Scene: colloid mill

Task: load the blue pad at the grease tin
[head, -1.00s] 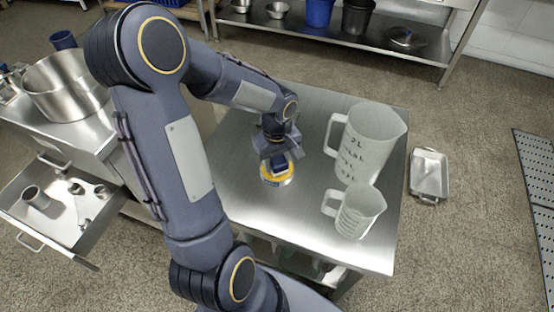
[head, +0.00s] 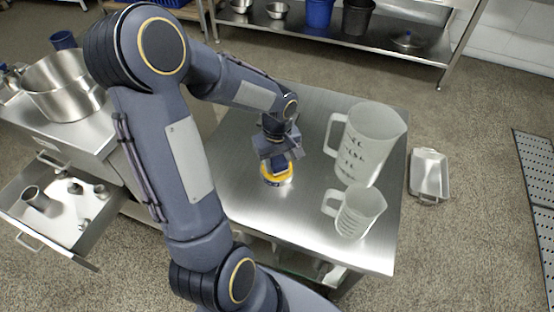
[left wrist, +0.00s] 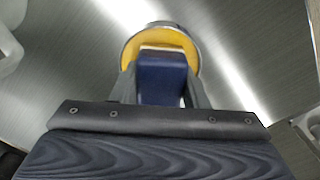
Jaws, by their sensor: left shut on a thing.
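The grease tin (head: 277,178) is a low round tin with a yellow top, standing on the steel table; it also shows in the left wrist view (left wrist: 183,40). My left gripper (head: 279,160) is directly above the tin and points down. It is shut on the blue pad (left wrist: 162,78), a dark blue block between its fingers. The pad's lower end is at the yellow top of the tin. I cannot tell how deep it sits. My right gripper is not in view.
A large measuring jug (head: 366,145) and a smaller jug (head: 354,210) stand right of the tin on the steel table (head: 245,190). A steel pot (head: 65,85) is on the left bench, above an open drawer (head: 50,215). A metal tray (head: 429,173) lies on the floor.

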